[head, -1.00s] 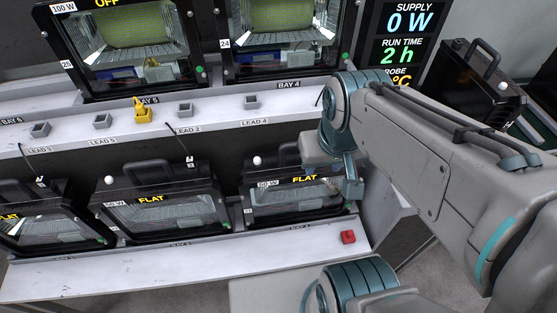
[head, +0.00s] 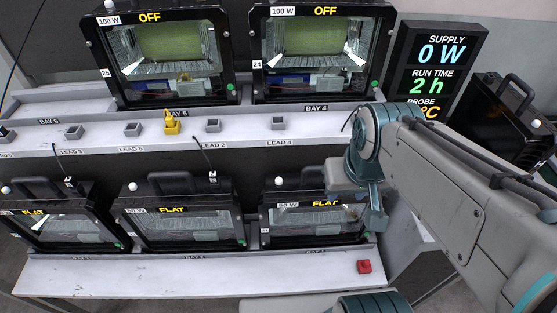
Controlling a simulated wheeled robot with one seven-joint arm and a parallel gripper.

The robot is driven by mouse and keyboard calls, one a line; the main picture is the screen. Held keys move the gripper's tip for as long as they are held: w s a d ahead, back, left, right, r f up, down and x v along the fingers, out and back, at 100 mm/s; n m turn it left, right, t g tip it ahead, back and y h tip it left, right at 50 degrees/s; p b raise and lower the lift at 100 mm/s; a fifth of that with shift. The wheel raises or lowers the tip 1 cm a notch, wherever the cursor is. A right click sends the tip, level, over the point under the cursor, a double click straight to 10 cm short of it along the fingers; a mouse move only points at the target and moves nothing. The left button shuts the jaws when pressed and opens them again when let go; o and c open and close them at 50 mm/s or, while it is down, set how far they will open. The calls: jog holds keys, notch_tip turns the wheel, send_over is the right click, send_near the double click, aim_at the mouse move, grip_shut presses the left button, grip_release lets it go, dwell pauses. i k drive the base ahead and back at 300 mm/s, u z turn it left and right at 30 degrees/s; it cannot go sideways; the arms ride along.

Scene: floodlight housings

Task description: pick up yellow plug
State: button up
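My gripper (head: 376,215) is at the end of my arm, to the right of the plug and lower in the picture, in front of the right lower housing. It is well apart from the plug. Its fingers are small here and partly hidden by the wrist, so their opening does not show.
Grey sockets (head: 213,126) line the ledge. Upper housings (head: 165,50) read OFF; lower housings (head: 180,215) read FLAT. Thin dark leads hang near the ledge. A red button (head: 364,266) sits on the lower shelf. A display panel (head: 440,65) stands at right.

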aim_at(171, 122)
jog(key=u, duration=0.55)
jog(key=k, duration=0.65)
jog(key=u, duration=1.15)
jog(key=i, duration=1.05)
jog(key=z, duration=0.6)
jog(key=i, duration=0.4)
jog(key=z, duration=0.5)
